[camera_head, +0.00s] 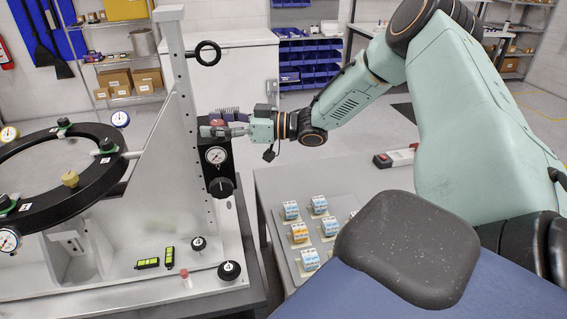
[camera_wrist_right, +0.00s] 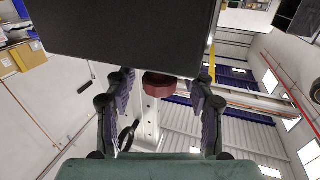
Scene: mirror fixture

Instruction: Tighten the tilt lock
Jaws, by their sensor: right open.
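The mirror fixture (camera_head: 173,130) stands at left, a tall grey upright with a black mirror ring (camera_head: 105,187) on its left. A black block with a dial gauge (camera_head: 215,155) and a black knob (camera_head: 222,187) sits on its right side. A dark red knob (camera_wrist_right: 160,85) shows in the wrist view under a big black face; it also shows in the head view (camera_head: 217,123). I cannot tell which knob is the tilt lock. My right gripper (camera_head: 224,121) is open at the block's top, its fingers (camera_wrist_right: 162,87) on either side of the red knob, apart from it. My left gripper is out of view.
Black round knobs (camera_head: 229,270) and a small red-capped part (camera_head: 186,279) are on the fixture base. A grey panel with several small blocks (camera_head: 300,232) lies on the table to the right.

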